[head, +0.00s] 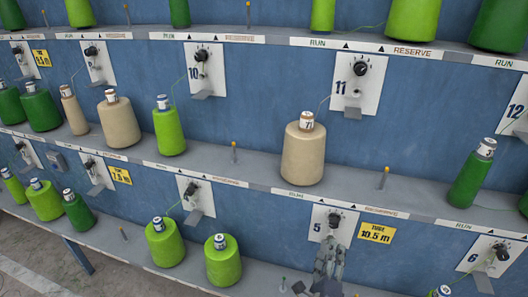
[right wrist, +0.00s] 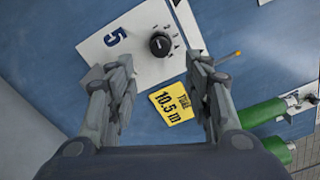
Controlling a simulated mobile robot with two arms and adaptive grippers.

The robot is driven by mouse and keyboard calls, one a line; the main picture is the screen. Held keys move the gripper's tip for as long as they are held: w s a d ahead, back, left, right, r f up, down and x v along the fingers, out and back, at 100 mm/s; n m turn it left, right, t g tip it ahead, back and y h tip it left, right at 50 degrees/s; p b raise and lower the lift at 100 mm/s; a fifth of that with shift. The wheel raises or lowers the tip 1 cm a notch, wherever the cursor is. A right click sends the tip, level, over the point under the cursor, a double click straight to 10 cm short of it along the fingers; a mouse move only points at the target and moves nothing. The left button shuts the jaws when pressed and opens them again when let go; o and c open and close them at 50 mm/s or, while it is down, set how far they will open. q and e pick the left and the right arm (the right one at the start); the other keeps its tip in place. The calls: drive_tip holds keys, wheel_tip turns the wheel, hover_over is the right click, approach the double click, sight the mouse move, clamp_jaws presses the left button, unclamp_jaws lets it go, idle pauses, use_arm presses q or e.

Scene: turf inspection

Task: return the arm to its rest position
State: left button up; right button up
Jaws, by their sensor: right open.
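My right gripper (head: 328,258) shows at the bottom of the head view, in front of the lower part of the white panel 5 (head: 322,222), just below its black knob (head: 334,220). In the right wrist view my right gripper (right wrist: 157,72) has its two fingers spread wide apart, with nothing between them. Panel 5 and its knob (right wrist: 160,44) show beyond the fingertips there. I cannot tell whether a fingertip touches the panel. My left gripper is not in view.
A blue rack wall carries grey shelves (head: 250,172) with green and beige yarn cones, thin pegs and numbered panels. A yellow tube tag (head: 376,233) is right of panel 5. Two lime cones (head: 222,262) stand left of my gripper. Open floor (head: 40,270) shows at lower left.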

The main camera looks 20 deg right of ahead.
drive_tip(key=s+a+f+n+g+y, duration=0.2)
drive_tip(key=s+a+f+n+y, duration=0.15)
drive_tip(key=f+n, duration=0.4)
drive_tip(key=s+a+f+n+g+y, duration=0.1)
drive_tip(key=s+a+f+n+y, duration=0.3)
drive_tip(key=f, duration=0.7)
drive_tip(key=s+a+f+n+g+y, duration=0.2)
drive_tip(key=s+a+f+n, duration=0.3)
drive_tip(key=f+n, duration=0.4)
drive_tip(key=s+d+f+n+g, duration=0.1)
drive_tip(key=s+f+n+g, duration=0.2)
drive_tip(key=s, duration=0.7)
drive_tip(key=s+d+f+n+g, duration=0.2)
drive_tip(key=s+f+n+g, duration=0.1)
drive_tip(key=s+f, duration=0.4)
drive_tip(key=s+d+f+n+g, duration=0.1)
drive_tip(key=s+f+n+g, duration=0.2)
drive_tip(key=s, duration=0.9)
wheel_tip(320, 180, down, 3)
drive_tip(key=shift+s+d+r+n, duration=0.1)
drive_tip(key=shift+s+d+n, duration=0.3)
drive_tip(key=shift+n, duration=0.65)
